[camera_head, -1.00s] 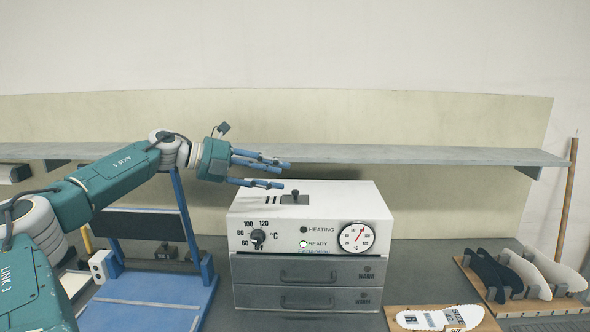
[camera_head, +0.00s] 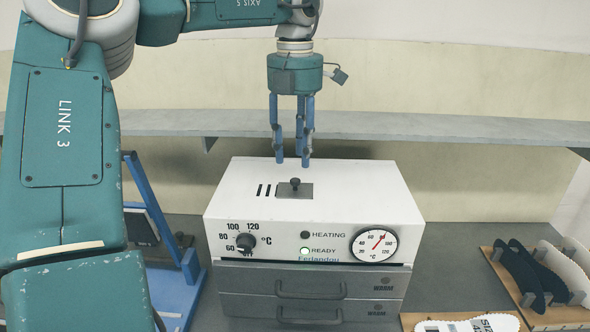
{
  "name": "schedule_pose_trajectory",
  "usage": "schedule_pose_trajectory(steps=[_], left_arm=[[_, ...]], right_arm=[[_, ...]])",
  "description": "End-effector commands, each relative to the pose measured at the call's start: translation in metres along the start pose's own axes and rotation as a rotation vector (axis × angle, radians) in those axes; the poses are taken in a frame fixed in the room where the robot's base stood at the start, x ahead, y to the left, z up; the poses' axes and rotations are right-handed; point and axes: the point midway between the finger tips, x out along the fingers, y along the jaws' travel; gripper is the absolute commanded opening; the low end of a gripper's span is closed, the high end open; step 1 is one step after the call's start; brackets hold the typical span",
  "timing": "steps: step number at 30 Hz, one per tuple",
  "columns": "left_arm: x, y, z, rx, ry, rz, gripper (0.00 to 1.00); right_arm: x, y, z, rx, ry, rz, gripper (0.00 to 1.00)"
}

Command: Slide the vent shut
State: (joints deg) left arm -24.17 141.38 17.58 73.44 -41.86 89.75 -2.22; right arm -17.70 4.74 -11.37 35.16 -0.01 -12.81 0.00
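The white heater box (camera_head: 345,205) stands on the bench with the vent in its top. The vent's dark slider plate (camera_head: 306,192) carries a small black knob (camera_head: 295,183). Dark vent slots (camera_head: 262,190) show uncovered to the left of the plate. My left gripper (camera_head: 293,162) points down with its blue fingers apart and nothing between them. Its fingertips appear just behind or above the knob, not touching it; the exact height is hard to tell. My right gripper is not in view.
The box front has a temperature knob (camera_head: 245,243), a lit READY lamp (camera_head: 305,251), a dial gauge (camera_head: 374,244) and drawers (camera_head: 310,283). A grey shelf (camera_head: 440,127) runs behind. Insoles on a wooden rack (camera_head: 508,280) stand right; a blue frame (camera_head: 163,226) stands left.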

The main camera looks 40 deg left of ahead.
Motion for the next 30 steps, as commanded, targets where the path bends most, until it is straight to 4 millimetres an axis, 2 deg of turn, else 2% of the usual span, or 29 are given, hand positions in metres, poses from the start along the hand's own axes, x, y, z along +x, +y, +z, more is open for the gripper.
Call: schedule_pose_trajectory(steps=[3,9,14,21,23,27,30], left_arm=[[0.022,0.000,-0.001,0.000,0.003,-0.002,0.37],[0.049,0.000,0.000,-0.001,0.001,-0.002,0.37],[0.057,0.000,0.000,-0.001,-0.002,-0.002,0.37],[0.058,0.000,0.000,-0.001,-0.002,-0.002,0.37],[0.058,0.000,0.000,-0.001,-0.002,-0.002,0.27],[0.058,0.000,0.000,-0.001,-0.002,-0.002,0.00],[0.058,0.000,0.000,-0.001,-0.002,-0.001,0.00]], right_arm=[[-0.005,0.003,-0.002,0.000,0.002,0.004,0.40],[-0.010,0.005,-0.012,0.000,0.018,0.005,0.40],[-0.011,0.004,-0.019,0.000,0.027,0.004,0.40],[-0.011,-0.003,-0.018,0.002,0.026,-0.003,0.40],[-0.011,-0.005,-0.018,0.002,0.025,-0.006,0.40],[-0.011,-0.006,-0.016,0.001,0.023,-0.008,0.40],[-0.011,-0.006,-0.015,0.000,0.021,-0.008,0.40]])
